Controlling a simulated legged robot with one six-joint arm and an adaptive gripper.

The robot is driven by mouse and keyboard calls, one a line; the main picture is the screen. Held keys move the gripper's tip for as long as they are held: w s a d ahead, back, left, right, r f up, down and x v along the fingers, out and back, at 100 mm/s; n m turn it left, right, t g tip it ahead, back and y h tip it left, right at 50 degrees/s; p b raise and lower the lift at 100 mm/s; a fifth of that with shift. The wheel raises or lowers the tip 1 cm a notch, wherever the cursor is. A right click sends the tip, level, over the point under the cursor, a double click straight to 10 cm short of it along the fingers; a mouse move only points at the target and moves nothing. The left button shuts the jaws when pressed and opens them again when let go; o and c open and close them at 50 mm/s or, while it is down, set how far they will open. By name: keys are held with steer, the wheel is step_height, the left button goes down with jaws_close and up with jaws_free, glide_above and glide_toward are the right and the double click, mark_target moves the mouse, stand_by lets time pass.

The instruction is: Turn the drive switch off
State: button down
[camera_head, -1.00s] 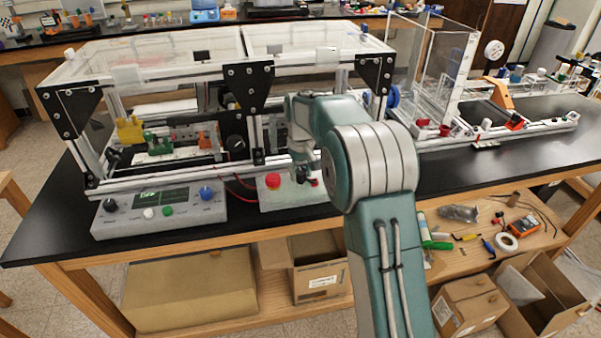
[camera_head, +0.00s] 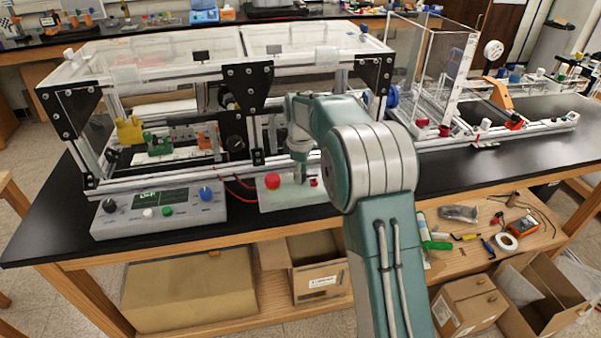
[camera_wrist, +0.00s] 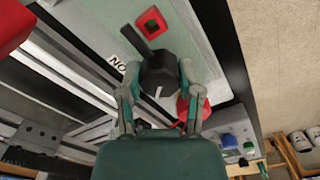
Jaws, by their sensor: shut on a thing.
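The drive switch is a black rotary knob (camera_wrist: 160,72) with a short white mark, on a pale grey-green panel (camera_wrist: 195,35). A dark bar extends from it toward the top left of the wrist view. My gripper (camera_wrist: 160,80) has one finger on either side of the knob and is shut on it. In the head view my gripper (camera_head: 300,175) points down at the small switch box (camera_head: 284,201), just right of its round red button (camera_head: 273,181). The knob is hard to make out there. A label beside the knob, partly hidden, shows the letters "NO".
A small red square part (camera_wrist: 152,22) sits near the knob. A grey control box (camera_head: 160,212) with several knobs stands left of the switch box. The extrusion frame (camera_head: 250,85) rises behind. Tools lie on the lower shelf at right.

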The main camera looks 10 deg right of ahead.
steer(key=shift+f+n, duration=0.25)
steer(key=shift+n, duration=0.05)
steer(key=shift+c, duration=1.3)
jaws_free()
steer(key=shift+r, duration=0.1)
steer(key=shift+r, duration=0.2)
step_height(320, 180, up, 12)
steer(key=shift+f, duration=0.2)
